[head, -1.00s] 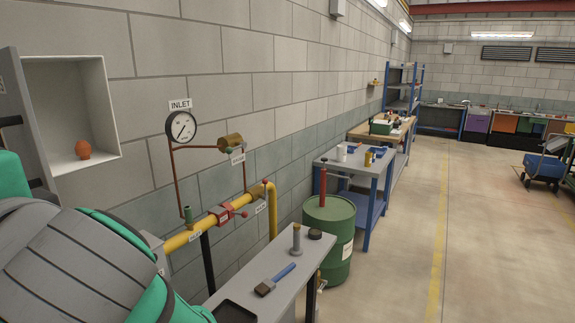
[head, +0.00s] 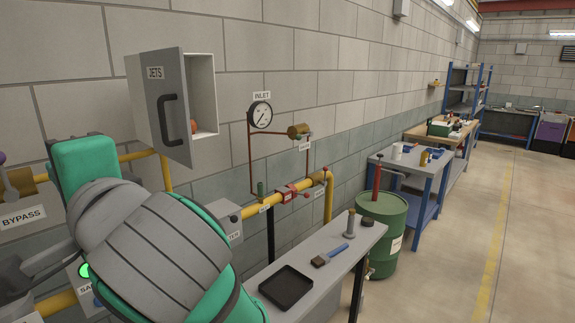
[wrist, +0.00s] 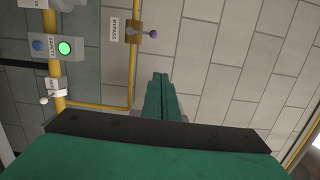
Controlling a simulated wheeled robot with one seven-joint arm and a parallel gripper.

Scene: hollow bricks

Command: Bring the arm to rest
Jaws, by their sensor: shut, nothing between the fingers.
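My gripper (wrist: 160,82) shows in the wrist view with its two green fingers pressed together and nothing between them. Beyond it is bare block wall, with no object touching the fingertips. In the head view my green and grey arm fills the lower left, and the fingers cannot be made out there. The arm stands in front of the wall pipework and hides part of it.
A JETS cabinet (head: 172,108) hangs open on the wall, an orange object (head: 194,127) inside. Yellow pipe (head: 290,198), an INLET gauge (head: 260,114) and a BYPASS valve (wrist: 133,31) line the wall. A grey bench (head: 330,275) holds a black tray (head: 287,288). A green drum (head: 385,230) stands behind. The right floor is clear.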

